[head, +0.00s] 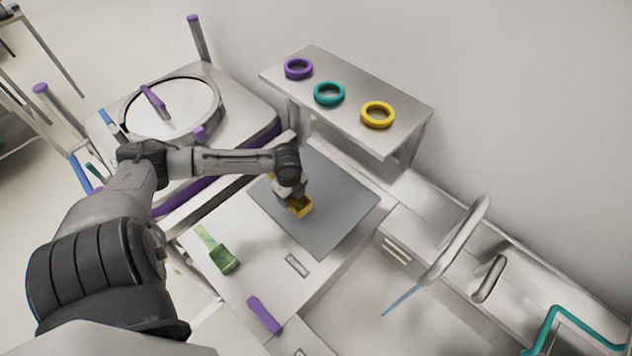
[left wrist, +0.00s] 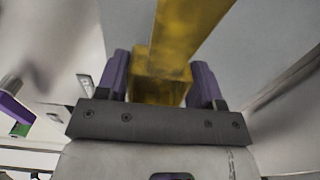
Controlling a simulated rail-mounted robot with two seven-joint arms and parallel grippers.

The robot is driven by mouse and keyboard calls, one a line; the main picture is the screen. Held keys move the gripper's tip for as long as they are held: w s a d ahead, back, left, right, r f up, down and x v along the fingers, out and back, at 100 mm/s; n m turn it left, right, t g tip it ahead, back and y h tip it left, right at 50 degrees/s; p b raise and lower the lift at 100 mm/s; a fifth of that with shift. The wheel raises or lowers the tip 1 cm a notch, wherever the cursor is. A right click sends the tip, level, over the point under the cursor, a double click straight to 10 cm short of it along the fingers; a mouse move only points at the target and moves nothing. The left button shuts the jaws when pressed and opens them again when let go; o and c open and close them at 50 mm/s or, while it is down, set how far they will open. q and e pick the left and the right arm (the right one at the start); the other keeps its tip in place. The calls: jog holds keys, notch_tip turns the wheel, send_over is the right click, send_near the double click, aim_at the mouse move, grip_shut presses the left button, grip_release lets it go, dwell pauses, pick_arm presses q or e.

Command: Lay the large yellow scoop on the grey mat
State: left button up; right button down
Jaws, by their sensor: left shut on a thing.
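The yellow scoop (head: 301,207) shows at the middle of the head view, over the grey mat (head: 340,207). Part of it is hidden behind my left gripper (head: 290,194). In the left wrist view the yellow scoop (left wrist: 190,40) sits between the two purple fingers of my left gripper (left wrist: 161,82), which is shut on it. I cannot tell whether the scoop touches the mat. My right gripper is not in view.
A green scoop (head: 222,260) and a purple-handled thing (head: 264,315) lie on the counter in front of the mat. A raised shelf (head: 345,70) with purple, teal and yellow rings stands behind. A sink with a faucet (head: 458,240) is at the right.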

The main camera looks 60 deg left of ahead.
pick_arm(q)
send_over(316, 187)
jog(key=shift+w, duration=0.15)
jog(key=shift+f, duration=1.7)
jog(key=shift+f, duration=0.25)
jog(key=o, duration=0.9)
jog(key=shift+r, duration=0.1)
jog(key=shift+o, duration=0.2)
notch_tip(316, 187, up, 8)
